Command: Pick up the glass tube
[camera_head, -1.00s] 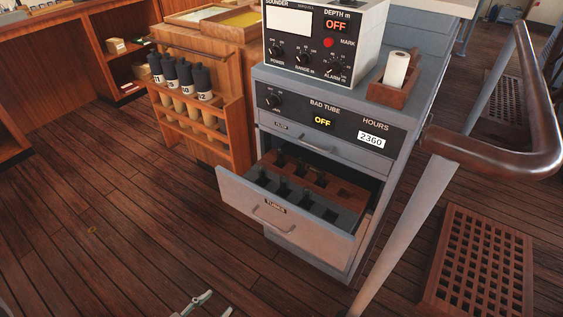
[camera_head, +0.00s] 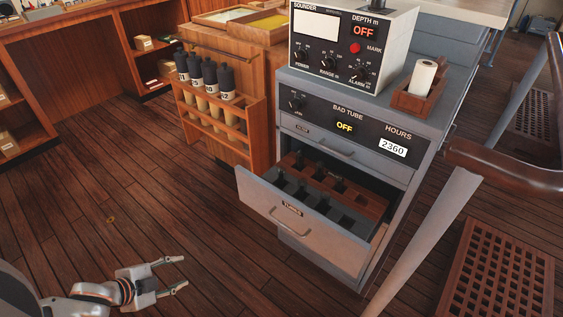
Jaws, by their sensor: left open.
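The open drawer (camera_head: 280,211) in the grey cabinet bears a label that seems to read TUBES. Inside it is a brown and dark grey rack with square slots (camera_head: 314,204). A few small dark upright pieces (camera_head: 338,184) stand in its rear part; I cannot tell whether any is the glass tube. My left gripper (camera_head: 184,272) is at the lower left, above the floor, left of and apart from the drawer. Its two fingers are spread, with nothing between them. My right gripper is not in view.
The depth sounder (camera_head: 332,62) stands on the cabinet, with a white roll (camera_head: 423,77) in a wooden holder beside it. A wooden rack of dark-capped rolls (camera_head: 209,75) is left of the drawer. A handrail (camera_head: 425,245) slants up on the right. Floor before the drawer is clear.

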